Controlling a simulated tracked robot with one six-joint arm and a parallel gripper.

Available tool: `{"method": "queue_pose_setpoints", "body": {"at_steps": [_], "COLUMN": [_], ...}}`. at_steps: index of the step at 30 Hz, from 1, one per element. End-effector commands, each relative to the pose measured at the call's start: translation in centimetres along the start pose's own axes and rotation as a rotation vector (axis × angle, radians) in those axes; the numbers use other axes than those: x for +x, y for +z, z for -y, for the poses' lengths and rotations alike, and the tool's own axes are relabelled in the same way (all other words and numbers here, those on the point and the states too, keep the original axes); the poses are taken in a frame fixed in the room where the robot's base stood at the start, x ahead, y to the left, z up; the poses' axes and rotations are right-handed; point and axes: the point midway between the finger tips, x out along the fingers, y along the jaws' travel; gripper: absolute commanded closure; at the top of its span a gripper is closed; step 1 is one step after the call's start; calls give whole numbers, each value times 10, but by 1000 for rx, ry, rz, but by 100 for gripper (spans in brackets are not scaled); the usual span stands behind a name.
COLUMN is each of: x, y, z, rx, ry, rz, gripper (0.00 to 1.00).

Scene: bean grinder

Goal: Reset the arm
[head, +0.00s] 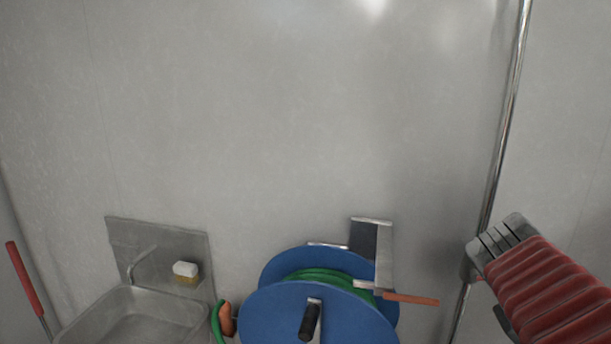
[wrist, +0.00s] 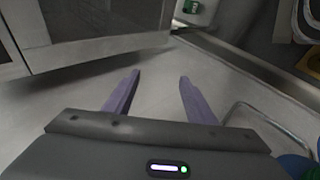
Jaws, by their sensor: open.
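My gripper (wrist: 160,75) shows in the wrist view. Its two purple fingers stand apart with nothing between them, so it is open and empty. Beyond the fingertips is a plain pale surface, and no object touches them. The fingers do not show in the head view.
The head view shows a metal sink (head: 140,318), a sponge (head: 186,269), a blue reel (head: 270,315) with green hose, and a vertical metal pipe (head: 507,115) before a bare wall. The wrist view shows a grey cabinet (wrist: 95,50) at upper left and a bent metal tube (wrist: 262,112) at right.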

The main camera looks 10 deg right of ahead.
Motion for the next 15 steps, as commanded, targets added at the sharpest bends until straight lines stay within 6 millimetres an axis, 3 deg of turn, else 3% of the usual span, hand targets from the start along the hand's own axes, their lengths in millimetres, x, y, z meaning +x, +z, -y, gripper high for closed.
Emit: {"method": "queue_pose_setpoints", "body": {"at_steps": [3,8,15], "x": [-11,-33,-86], "y": [-4,-6,0], "z": [50,115,210], "rx": [16,38,59], "ry": [-133,-316,-598], "rz": [-61,-142,-255], "gripper": [49,49,49]}}
